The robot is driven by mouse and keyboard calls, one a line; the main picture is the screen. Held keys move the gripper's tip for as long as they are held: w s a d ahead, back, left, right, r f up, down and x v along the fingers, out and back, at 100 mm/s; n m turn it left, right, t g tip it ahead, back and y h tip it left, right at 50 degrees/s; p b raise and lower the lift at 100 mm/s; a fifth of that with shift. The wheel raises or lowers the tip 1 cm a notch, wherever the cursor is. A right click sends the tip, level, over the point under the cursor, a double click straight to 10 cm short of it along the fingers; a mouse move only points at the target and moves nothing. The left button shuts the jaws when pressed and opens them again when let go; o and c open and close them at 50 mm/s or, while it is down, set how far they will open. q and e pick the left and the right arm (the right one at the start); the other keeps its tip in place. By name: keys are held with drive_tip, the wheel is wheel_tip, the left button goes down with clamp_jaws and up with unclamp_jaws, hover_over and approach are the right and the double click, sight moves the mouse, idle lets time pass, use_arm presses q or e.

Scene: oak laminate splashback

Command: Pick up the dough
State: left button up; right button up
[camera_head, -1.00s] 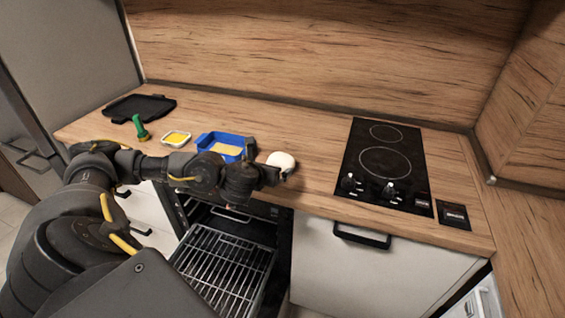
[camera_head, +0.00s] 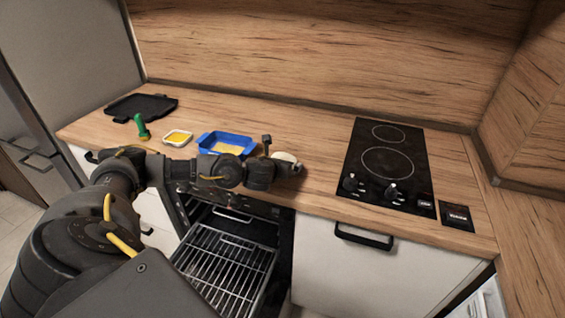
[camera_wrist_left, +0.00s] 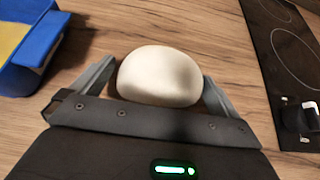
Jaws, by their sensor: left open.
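The dough (camera_wrist_left: 160,76) is a smooth, white, rounded lump on the wooden counter. In the left wrist view it sits between the two spread fingers of my left gripper (camera_wrist_left: 158,85), with a finger on either side. The gripper is open; I cannot tell whether either finger touches the dough. In the head view, the dough (camera_head: 284,157) is mostly hidden behind my left gripper (camera_head: 290,168) near the counter's front edge. My right gripper is not in view.
A blue tray (camera_head: 205,139) with yellow contents stands left of the dough. A small yellow-filled dish (camera_head: 177,138), green-handled item (camera_head: 142,127) and black pan (camera_head: 141,107) lie farther left. The hob (camera_head: 385,160) is on the right. An oven rack (camera_head: 225,265) sticks out below.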

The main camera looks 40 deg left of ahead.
use_arm(q)
drive_tip(key=c, duration=0.9)
drive_tip(key=shift+o, duration=0.2)
drive_tip(key=shift+r, duration=0.1)
drive_tip(key=shift+r+p, duration=0.3)
drive_tip(key=shift+r, duration=0.25)
drive_tip(key=r, duration=0.1)
drive_tip(key=r+p, duration=0.1)
drive_tip(key=r, duration=0.1)
drive_tip(key=shift+s+a, duration=0.15)
drive_tip(key=shift+a, duration=0.05)
drive_tip(key=s+a+r, duration=0.6)
drive_tip(key=s+r, duration=0.2)
drive_tip(key=s, duration=0.4)
drive_tip(key=shift+r, duration=0.4)
